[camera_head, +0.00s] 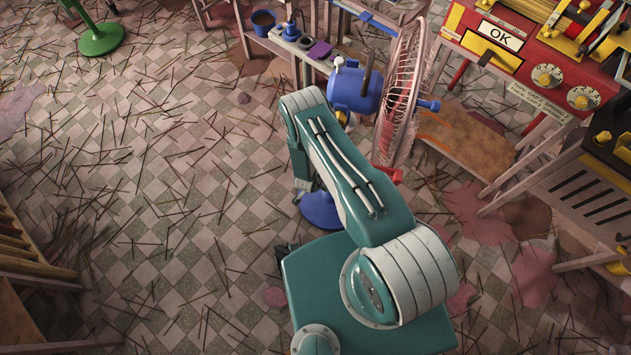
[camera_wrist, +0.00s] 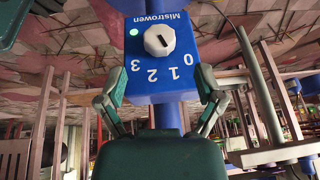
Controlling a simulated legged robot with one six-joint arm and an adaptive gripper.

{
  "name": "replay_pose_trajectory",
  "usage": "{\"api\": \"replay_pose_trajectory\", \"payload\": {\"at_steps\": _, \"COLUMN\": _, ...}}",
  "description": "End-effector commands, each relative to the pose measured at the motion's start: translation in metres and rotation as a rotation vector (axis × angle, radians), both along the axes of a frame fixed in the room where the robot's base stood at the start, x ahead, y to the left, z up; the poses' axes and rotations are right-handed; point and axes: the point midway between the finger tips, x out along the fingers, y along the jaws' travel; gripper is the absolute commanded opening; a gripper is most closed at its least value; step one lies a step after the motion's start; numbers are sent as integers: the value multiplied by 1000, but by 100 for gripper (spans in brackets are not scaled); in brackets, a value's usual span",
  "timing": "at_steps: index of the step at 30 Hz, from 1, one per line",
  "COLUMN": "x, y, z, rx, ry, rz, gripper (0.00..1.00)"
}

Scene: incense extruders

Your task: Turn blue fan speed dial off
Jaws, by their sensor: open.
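The blue fan (camera_head: 355,90) stands on the floor ahead of my arm, its wire cage (camera_head: 404,95) facing right and its round blue base (camera_head: 321,211) partly behind my arm. In the wrist view its blue control box (camera_wrist: 146,88) appears upside down, with a white dial (camera_wrist: 159,41) and numbers 0 to 3. The dial's black mark slants to the lower right, toward the 0 and 1 side; the exact setting is unclear. A green light (camera_wrist: 133,32) is lit beside it. My gripper (camera_wrist: 160,88) is open, its fingers spread either side of the box; it touches no dial.
A shelf (camera_head: 300,42) with small items stands behind the fan. A red machine (camera_head: 555,75) with dials and an OK sign is at right, by a wooden rack (camera_head: 590,190).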

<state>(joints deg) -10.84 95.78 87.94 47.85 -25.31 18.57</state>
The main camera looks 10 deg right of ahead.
Motion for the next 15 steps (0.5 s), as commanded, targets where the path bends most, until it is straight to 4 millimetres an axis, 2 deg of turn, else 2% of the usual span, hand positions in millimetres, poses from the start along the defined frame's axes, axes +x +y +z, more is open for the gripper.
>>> {"api": "replay_pose_trajectory", "payload": {"at_steps": 1, "x": -2, "y": 4, "z": 10, "rx": -1, "ry": -1, "rz": 3, "gripper": 86}}
{"api": "replay_pose_trajectory", "payload": {"at_steps": 6, "x": -9, "y": 11, "z": 35, "rx": 0, "ry": 0, "rz": 2, "gripper": 86}}
{"api": "replay_pose_trajectory", "payload": {"at_steps": 10, "x": -13, "y": 14, "z": 47, "rx": -1, "ry": -1, "rz": 2, "gripper": 86}}
{"api": "replay_pose_trajectory", "payload": {"at_steps": 15, "x": -15, "y": 15, "z": 51, "rx": -1, "ry": -1, "rz": 0, "gripper": 86}}
